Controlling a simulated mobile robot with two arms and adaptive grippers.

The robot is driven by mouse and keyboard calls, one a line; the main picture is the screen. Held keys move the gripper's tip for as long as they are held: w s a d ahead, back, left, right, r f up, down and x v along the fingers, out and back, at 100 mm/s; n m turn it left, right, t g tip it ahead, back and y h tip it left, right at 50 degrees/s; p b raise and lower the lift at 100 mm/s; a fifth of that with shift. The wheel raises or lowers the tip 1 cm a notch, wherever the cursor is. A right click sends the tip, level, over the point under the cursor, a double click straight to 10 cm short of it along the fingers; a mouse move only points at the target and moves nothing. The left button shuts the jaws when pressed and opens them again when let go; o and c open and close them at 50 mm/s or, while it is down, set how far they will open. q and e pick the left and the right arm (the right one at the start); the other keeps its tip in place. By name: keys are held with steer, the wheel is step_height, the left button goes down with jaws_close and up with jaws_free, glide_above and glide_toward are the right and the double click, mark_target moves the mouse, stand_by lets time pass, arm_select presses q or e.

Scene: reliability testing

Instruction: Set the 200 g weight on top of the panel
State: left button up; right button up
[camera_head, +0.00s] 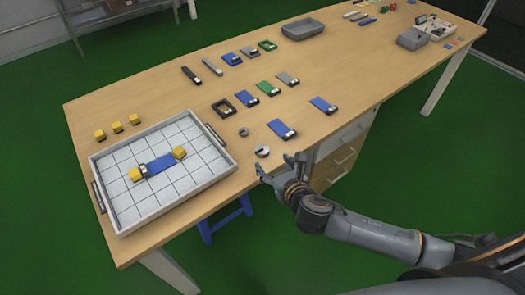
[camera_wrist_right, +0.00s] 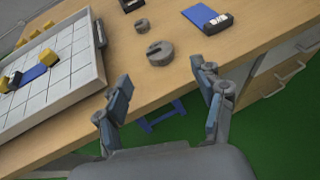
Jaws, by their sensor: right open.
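Two grey slotted round weights lie on the wooden table to the right of the tray: a larger one (camera_head: 262,151) and a smaller one (camera_head: 244,132) behind it. The wrist view shows the larger (camera_wrist_right: 160,53) and the smaller (camera_wrist_right: 142,26); no mass marking is readable. A blue panel (camera_head: 161,164) lies between two yellow blocks in the white gridded tray (camera_head: 206,182), and shows in the wrist view (camera_wrist_right: 33,74). My right gripper (camera_head: 280,165) is open and empty at the table's front edge, just short of the larger weight. My left gripper is out of view.
Several blue, green and black parts lie on the table behind and right of the weights, including a blue one (camera_head: 281,129) close by. Several loose yellow blocks (camera_head: 117,127) stand behind the tray. A grey bin (camera_head: 303,29) is at the back.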

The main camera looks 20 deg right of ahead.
mark_target(263, 151)
steer(key=x, duration=0.7)
steer(key=shift+w, duration=0.2)
jaws_close()
